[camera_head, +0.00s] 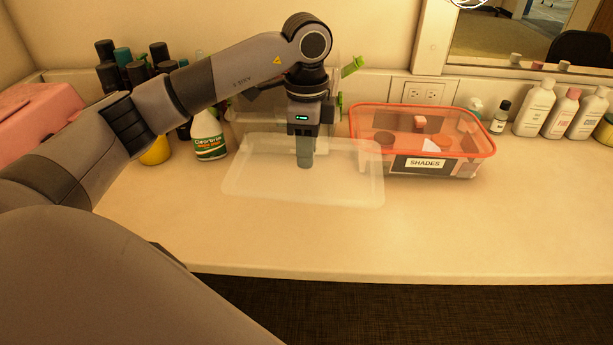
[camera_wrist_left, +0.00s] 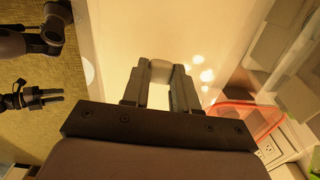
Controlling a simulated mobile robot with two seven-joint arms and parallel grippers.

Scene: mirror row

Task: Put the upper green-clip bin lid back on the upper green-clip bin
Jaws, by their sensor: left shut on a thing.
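The translucent, pale lid (camera_head: 345,185) is in the head view, low over the counter in front of the bins. My left gripper (camera_head: 304,160) points down at the lid's middle and is shut on it. In the left wrist view, the fingers (camera_wrist_left: 160,85) close on a small pale grip piece. The clear green-clip bin (camera_head: 243,115) stands behind, partly hidden by my arm. One green clip (camera_head: 352,67) sticks out at its upper right. The exact stacking of upper and lower bins is hidden. My right gripper (camera_wrist_left: 48,97) shows small in the left wrist view, with its fingers apart and empty.
A clear bin with an orange rim, labelled SHADES (camera_head: 425,163), stands just right of the lid. A white spray bottle (camera_head: 208,137) and a yellow item (camera_head: 156,150) stand at left. Several bottles line the back right. The counter's front right (camera_head: 480,230) is clear.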

